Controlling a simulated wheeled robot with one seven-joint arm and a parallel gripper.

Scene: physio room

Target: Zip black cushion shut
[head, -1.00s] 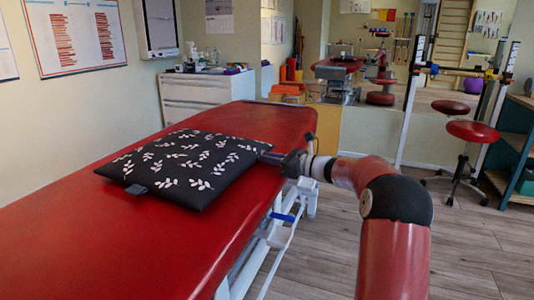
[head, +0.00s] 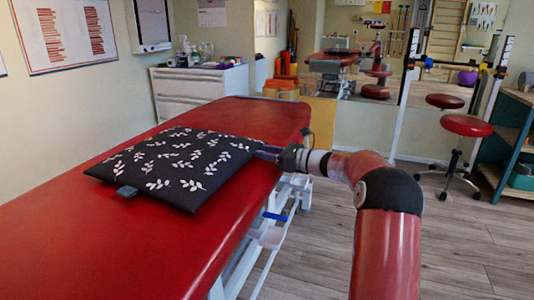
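The black cushion (head: 172,163) with a white leaf pattern lies flat on the red treatment table (head: 90,250). A small grey tab (head: 127,191) sticks out at its near left corner. My gripper (head: 268,151) is at the cushion's right corner, low over the table's right edge, with my red arm reaching in from the right. Its fingertips are small and partly hidden at the cushion's edge, so I cannot tell whether they hold anything. The zip itself cannot be made out.
A white drawer cabinet (head: 200,92) with bottles on top stands behind the table at the left. A red stool (head: 466,126) and a shelf (head: 516,140) are at the right. The wooden floor (head: 460,240) right of my arm is clear.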

